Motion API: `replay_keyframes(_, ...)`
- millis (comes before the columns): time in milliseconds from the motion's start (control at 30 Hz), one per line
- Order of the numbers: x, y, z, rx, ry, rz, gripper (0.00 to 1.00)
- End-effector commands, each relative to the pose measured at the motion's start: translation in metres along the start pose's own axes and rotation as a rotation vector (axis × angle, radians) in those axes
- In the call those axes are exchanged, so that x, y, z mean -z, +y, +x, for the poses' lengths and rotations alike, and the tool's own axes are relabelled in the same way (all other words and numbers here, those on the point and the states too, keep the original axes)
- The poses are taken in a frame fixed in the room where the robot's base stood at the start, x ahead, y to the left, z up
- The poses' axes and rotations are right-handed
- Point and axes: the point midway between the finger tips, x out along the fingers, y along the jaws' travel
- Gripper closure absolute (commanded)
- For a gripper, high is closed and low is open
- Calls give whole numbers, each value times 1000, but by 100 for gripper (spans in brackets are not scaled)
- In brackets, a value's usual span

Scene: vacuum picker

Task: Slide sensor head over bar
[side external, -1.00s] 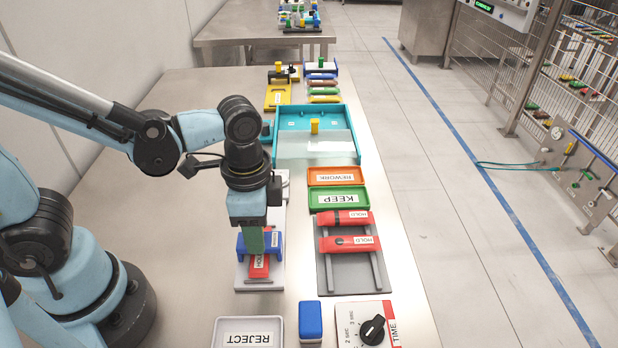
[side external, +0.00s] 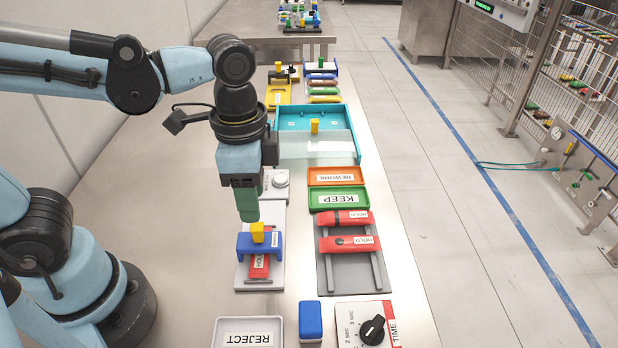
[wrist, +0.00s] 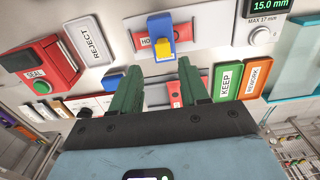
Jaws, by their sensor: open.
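The blue sensor head (side external: 245,243) with a yellow handle (side external: 257,232) stands on a white base (side external: 246,276). It straddles a red bar (side external: 260,266) labelled HOLD, whose near end shows in front of the head. The head (wrist: 155,22) and handle (wrist: 162,48) also show in the wrist view, with part of the red bar (wrist: 147,42) beside them. My gripper (side external: 247,217) is open and empty, with green fingers, above the yellow handle and apart from it. In the wrist view the fingers (wrist: 157,72) are spread wide.
A grey rack (side external: 336,283) with two red HOLD bars stands to the right. Green KEEP (side external: 327,208) and orange REWORK (side external: 320,182) trays lie behind it. A white REJECT tray (side external: 225,325) and a TIME dial (side external: 372,330) are in front. A display (wrist: 271,5) reads 15.0 mm.

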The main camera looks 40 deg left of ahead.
Motion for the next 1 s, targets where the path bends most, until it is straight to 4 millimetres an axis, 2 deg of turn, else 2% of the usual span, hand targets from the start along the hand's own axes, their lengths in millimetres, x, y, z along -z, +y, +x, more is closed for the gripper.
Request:
replay_keyframes(200, 0, 0, -29, -1, 0, 1, 55)
replay_keyframes(400, 0, 0, -44, -1, 0, 1, 55)
replay_keyframes(833, 0, -1, -46, 1, 5, -7, 55)
replay_keyframes(933, -4, -10, -41, 25, 56, -82, 55)
replay_keyframes(1000, -8, -23, -33, 59, 131, -188, 55)
